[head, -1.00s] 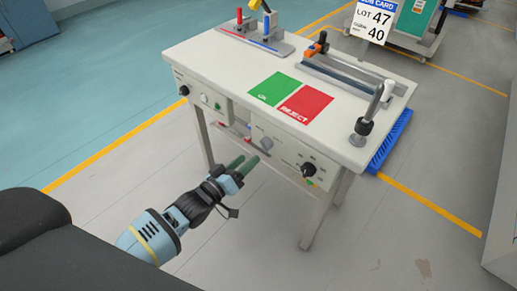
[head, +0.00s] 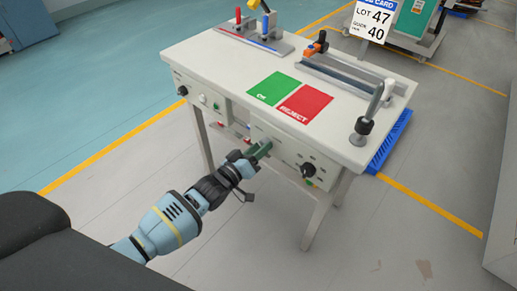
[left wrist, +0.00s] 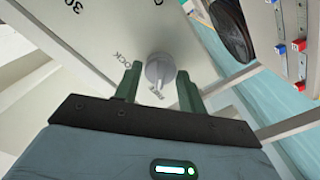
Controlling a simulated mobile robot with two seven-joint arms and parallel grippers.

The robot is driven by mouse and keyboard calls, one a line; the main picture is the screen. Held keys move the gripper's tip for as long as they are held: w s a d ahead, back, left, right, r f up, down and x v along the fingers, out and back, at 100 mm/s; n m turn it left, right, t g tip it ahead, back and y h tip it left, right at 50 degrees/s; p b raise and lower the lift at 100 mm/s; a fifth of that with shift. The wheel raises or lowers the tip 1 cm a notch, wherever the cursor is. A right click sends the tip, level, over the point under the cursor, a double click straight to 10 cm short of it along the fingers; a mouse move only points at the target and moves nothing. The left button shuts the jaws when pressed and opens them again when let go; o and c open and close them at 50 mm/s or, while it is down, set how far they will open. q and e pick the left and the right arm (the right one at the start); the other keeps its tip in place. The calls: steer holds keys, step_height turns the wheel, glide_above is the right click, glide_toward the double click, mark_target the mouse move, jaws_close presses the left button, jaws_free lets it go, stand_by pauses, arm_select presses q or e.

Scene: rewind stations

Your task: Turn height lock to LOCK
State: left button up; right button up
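The height lock is a light grey round knob (left wrist: 159,69) on the front panel of the white table, best seen in the left wrist view. Lettering ending in "OCK" is beside it on the left, and a smaller label is just below it. My left gripper (left wrist: 159,88) is open, with one green finger on each side of the knob and small gaps showing. In the head view the left gripper (head: 262,149) is at the panel and hides the knob. My right gripper is not in view.
The white table (head: 218,63) carries a green mat (head: 273,88), a red mat (head: 305,104) and a metal fixture. A black knob (head: 308,170) is right of my gripper on the same panel. A blue crate (head: 390,142) stands behind the table. The floor in front is clear.

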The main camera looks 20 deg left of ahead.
arm_select(q)
steer(key=c, duration=0.6)
steer(key=shift+o, duration=0.2)
steer(key=shift+m, duration=0.4)
steer(key=m, duration=1.7)
steer(key=o, duration=1)
